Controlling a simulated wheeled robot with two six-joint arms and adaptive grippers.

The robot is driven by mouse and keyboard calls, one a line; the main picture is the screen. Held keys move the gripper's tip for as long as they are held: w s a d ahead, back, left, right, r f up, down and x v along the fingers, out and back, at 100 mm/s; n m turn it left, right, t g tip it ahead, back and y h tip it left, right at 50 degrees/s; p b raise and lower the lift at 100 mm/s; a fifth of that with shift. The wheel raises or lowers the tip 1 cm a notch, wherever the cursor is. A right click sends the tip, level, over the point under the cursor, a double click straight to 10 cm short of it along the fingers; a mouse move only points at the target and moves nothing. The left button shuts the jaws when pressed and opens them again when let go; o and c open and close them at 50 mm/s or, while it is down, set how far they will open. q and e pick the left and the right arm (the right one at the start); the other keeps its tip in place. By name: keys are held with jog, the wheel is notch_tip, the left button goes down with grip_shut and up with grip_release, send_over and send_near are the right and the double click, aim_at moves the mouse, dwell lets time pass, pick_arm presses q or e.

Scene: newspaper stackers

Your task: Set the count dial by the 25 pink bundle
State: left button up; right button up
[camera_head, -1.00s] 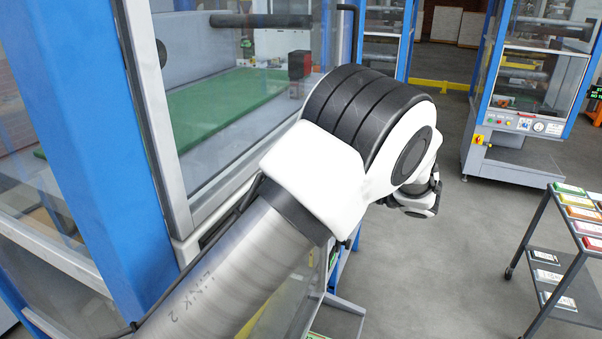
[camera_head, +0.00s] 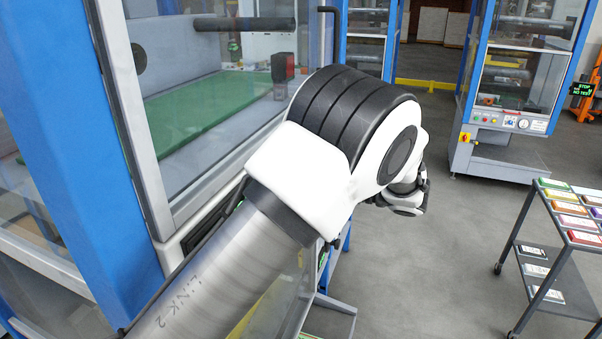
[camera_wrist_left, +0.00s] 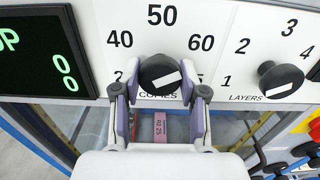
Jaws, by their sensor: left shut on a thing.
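In the left wrist view, the black round copies dial (camera_wrist_left: 160,76) has a white pointer line slanting up to the right, towards 60. The numbers 40, 50 and 60 show around it, with another partly covered at lower left. My left gripper (camera_wrist_left: 161,90) is shut on this dial, one finger on each side. A pink bundle (camera_wrist_left: 160,127) with a label that seems to end in 25 shows below the panel, between the fingers. In the head view my left arm hides its own gripper and the panel front. My right gripper is not in view.
The layers dial (camera_wrist_left: 280,79) sits right of the copies dial, and a dark display (camera_wrist_left: 42,55) with green characters is at left. A rolling cart (camera_head: 512,272) with coloured stacks stands at right. Another machine (camera_head: 508,120) is behind; grey floor between is clear.

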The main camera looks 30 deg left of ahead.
pick_arm(q)
jog(key=shift+a, duration=0.1)
dwell(0.3)
jog(key=shift+f+n+b, duration=0.2)
jog(key=shift+n+b, duration=0.7)
jog(key=shift+b, duration=0.05)
jog(key=n+b, duration=1.5)
jog(key=n, duration=0.1)
jog(key=shift+r+b, duration=0.1)
jog(key=shift+b, duration=0.3)
jog(key=n+b, duration=1.2)
jog(key=shift+a, duration=0.15)
jog(key=n+b, duration=0.3)
jog(key=shift+r, duration=0.1)
jog(key=shift+r+n+b, duration=0.15)
jog(key=shift+n+b, duration=0.7)
jog(key=shift+n, duration=0.65)
